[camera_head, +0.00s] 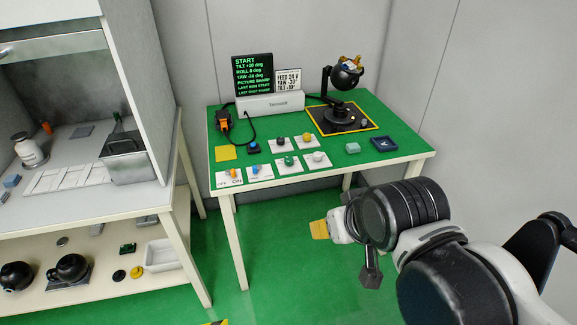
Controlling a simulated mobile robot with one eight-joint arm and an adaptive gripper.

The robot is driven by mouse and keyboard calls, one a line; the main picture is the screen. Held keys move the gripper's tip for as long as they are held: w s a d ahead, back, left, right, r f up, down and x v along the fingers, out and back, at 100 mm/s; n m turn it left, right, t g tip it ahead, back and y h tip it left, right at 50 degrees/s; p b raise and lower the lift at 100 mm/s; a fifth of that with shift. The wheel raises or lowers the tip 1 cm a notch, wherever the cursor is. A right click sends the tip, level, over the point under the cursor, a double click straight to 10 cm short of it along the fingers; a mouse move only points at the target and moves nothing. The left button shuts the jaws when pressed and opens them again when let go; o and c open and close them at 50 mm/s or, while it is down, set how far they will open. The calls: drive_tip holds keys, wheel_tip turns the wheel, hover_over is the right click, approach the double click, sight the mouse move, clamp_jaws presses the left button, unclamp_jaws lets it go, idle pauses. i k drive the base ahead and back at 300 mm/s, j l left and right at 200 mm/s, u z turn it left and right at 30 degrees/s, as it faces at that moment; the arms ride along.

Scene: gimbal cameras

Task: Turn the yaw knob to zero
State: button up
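Several small control plates with knobs lie on the green table (395,110). They carry a black knob (281,141), a yellow-topped knob (307,138), a green knob (289,160) and a white knob (318,156). Their labels are too small to read, so I cannot tell which is the yaw knob. A black screen (254,75) seems to show a negative yaw in green text. The black gimbal camera (347,77) stands on a yellow-edged base. My gripper (340,228) is at the front right, apart from the table; its fingers are not clear.
An orange toggle (233,174) and a blue knob (256,169) sit at the table's front left. A white box (270,104), a small sign (288,81) and a dark tray (383,144) are also there. A workbench (160,200) stands left. Green floor between is clear.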

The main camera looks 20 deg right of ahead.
sight(288, 160)
drive_tip(key=i+l, duration=0.15)
drive_tip(key=i, duration=0.7)
